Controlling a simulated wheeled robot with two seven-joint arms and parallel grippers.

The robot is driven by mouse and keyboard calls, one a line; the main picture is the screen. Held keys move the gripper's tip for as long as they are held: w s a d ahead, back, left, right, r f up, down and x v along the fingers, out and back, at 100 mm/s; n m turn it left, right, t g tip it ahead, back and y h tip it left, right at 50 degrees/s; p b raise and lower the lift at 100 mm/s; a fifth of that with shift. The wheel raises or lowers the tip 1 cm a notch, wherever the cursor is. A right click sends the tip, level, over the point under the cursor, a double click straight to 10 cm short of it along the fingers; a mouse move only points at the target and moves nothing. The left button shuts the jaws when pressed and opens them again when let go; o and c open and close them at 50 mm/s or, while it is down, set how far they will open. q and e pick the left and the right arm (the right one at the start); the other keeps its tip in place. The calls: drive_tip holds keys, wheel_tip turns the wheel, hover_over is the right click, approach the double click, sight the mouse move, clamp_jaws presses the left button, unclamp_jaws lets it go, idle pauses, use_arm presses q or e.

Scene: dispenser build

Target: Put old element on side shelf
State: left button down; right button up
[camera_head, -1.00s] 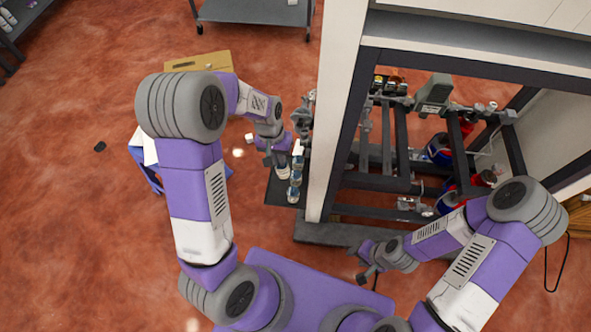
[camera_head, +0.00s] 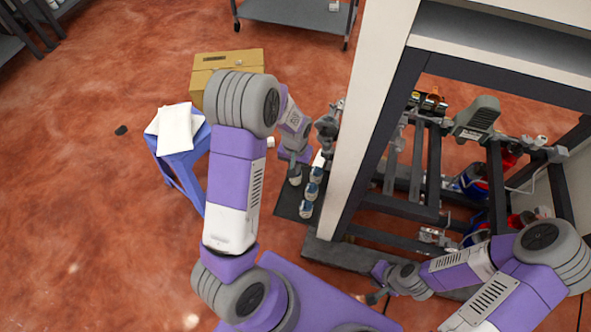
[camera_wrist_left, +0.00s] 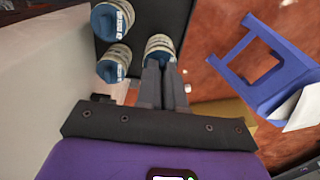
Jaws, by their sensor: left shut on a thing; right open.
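My left gripper (camera_head: 293,157) is shut on a pale cylindrical element (camera_head: 295,178) with a dark band. In the left wrist view its two fingers (camera_wrist_left: 165,85) close against the element (camera_wrist_left: 160,46). The held element is over the dark side shelf (camera_head: 285,207); I cannot tell whether it touches it. Other blue-and-white elements stand on the shelf, one (camera_head: 306,208) near the front and one (camera_head: 311,190) behind it. Two show in the left wrist view, one (camera_wrist_left: 112,20) above the other (camera_wrist_left: 113,66). My right gripper (camera_head: 372,284) is open and empty, low in front of the dispenser.
The dispenser's white side panel (camera_head: 375,110) stands right beside the shelf. A blue stool (camera_head: 182,160) with white cloth stands at left. A cardboard box (camera_head: 226,66) and a grey cart (camera_head: 296,14) are behind. Open floor lies at far left.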

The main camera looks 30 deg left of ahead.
use_arm(q)
drive_tip(key=shift+f, duration=0.65)
drive_tip(key=shift+f, duration=0.15)
drive_tip(key=c, duration=1.3)
unclamp_jaws()
drive_tip(key=shift+o, duration=0.2)
drive_tip(key=shift+r, duration=0.25)
wheel_tip(320, 180, up, 12)
drive_tip(key=p, duration=0.4)
drive_tip(key=shift+f, duration=0.15)
